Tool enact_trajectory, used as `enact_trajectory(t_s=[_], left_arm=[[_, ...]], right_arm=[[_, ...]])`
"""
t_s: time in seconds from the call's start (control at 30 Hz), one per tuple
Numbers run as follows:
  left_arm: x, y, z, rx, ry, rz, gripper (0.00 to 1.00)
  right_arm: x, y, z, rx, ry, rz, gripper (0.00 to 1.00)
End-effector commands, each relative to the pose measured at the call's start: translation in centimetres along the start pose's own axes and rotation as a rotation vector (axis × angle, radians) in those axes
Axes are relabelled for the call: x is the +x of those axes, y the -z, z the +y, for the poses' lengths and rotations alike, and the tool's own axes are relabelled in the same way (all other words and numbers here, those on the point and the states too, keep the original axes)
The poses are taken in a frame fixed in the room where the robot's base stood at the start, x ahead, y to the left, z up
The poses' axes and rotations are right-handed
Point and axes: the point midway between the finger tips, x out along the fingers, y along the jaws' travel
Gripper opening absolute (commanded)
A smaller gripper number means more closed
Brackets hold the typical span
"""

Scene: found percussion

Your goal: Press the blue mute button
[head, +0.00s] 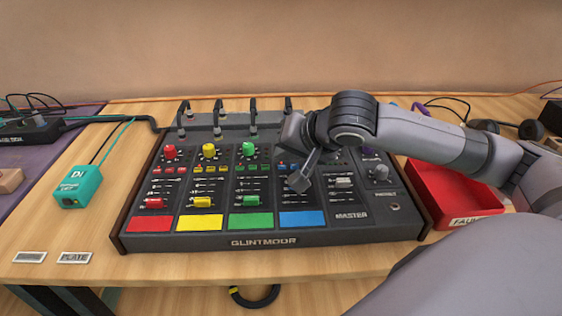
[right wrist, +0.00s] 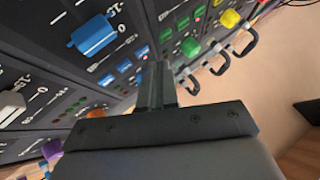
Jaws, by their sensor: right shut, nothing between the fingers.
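The mixer (head: 300,238) stands on the table with red, yellow, green and blue channels. A row of small blue buttons (head: 283,166) lies in the blue channel, partly hidden behind my right gripper (head: 299,184). In the right wrist view, several blue buttons (right wrist: 125,67) sit in a row between the large blue fader cap (right wrist: 93,36) and the fingertips (right wrist: 158,70). Their labels are too small to read, so I cannot tell which is mute. My right gripper is shut and empty over the blue channel; I cannot tell whether it touches the panel. My left gripper is out of view.
A red bin (head: 452,193) stands right of the mixer, partly behind my right arm. A teal DI box (head: 79,187) is at the left. Cables plug in along the mixer's back edge. Bare table lies between the DI box and mixer.

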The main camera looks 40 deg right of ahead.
Motion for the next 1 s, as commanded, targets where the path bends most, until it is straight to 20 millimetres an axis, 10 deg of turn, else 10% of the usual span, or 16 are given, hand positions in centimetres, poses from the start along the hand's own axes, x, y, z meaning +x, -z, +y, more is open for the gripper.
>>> enact_trajectory(t_s=[1.0], left_arm=[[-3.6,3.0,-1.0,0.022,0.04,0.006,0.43]], right_arm=[[-4.2,3.0,-3.0,0.0,0.001,0.001,0.0]])
